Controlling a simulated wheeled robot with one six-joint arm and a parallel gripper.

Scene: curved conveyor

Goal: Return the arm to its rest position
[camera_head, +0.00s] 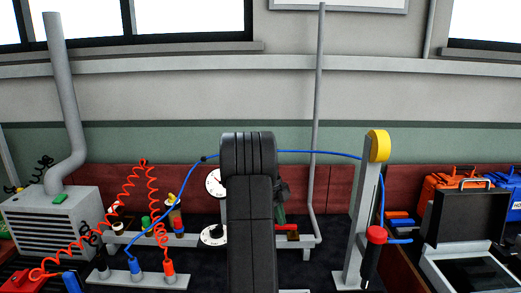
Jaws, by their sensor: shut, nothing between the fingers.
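My arm (250,215) rises as a broad dark column in the middle of the head view, with a ribbed, rounded top. A small dark part (282,188) sticks out from behind its right side; I cannot tell what it is. My gripper and its fingers do not show, and the arm hides whatever is directly behind it.
A grey vented box with a pipe (58,222) stands at left. Red coiled hoses (127,190) and a blue cable (320,153) run near the arm. A grey post with a yellow top (379,146) stands at right, near an open black case (459,218) and an orange case (431,184).

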